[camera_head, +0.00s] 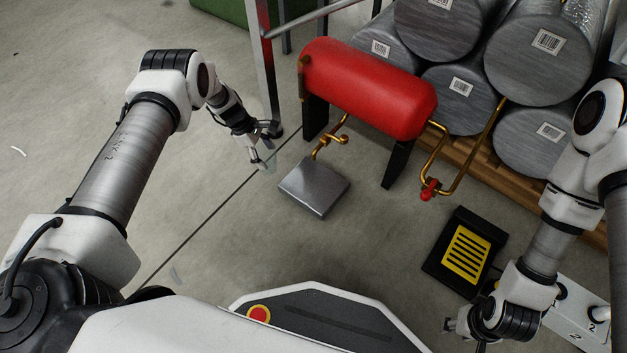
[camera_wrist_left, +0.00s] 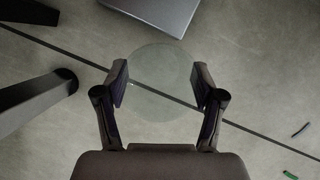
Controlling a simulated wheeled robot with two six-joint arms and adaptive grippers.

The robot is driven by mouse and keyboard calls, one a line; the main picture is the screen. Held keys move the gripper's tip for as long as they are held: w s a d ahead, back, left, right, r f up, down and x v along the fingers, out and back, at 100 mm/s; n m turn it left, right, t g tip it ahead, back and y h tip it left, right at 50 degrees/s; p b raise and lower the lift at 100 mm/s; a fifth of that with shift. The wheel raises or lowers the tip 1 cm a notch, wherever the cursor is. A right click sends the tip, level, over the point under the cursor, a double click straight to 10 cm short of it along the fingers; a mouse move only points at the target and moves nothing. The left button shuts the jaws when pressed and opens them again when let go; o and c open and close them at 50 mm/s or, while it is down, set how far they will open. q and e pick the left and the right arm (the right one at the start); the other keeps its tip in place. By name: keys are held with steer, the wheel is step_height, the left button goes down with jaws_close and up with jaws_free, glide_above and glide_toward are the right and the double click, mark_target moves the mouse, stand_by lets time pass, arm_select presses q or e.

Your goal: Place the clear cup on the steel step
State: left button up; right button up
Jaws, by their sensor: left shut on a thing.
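The clear cup (camera_wrist_left: 158,84) is see-through and sits between the two fingers of my left gripper (camera_wrist_left: 160,88) in the left wrist view. In the head view the cup (camera_head: 265,164) shows only faintly at the fingertips of my left gripper (camera_head: 261,155). That gripper is shut on the cup. The steel step (camera_head: 314,186) is a flat grey block on the floor, just right of the cup and apart from it. Its corner shows at the top of the left wrist view (camera_wrist_left: 160,12). My right gripper (camera_head: 462,328) is at the lower right; its fingers are too small to read.
A red tank (camera_head: 368,88) on black legs with brass pipes stands behind the step. A metal frame leg (camera_head: 268,80) stands close behind my left gripper. A black and yellow pedal (camera_head: 465,253) lies to the right. Large grey cylinders (camera_head: 545,55) are stacked at the back right.

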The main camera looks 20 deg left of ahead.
arm_select(q)
steer(key=d+b, duration=0.1)
steer(key=d, duration=0.4)
steer(key=d+f+b, duration=0.1)
steer(key=d+b, duration=0.1)
steer(key=d, duration=0.3)
steer(key=d+b, duration=0.2)
steer(key=d, duration=0.3)
steer(key=shift+w+d+f, duration=0.1)
steer(key=shift+w+f, duration=0.2)
steer(key=shift+r, duration=0.15)
steer(key=shift+f+b, duration=0.55)
steer(key=shift+f, duration=0.1)
steer(key=o, duration=1.1)
steer(key=shift+r, duration=0.1)
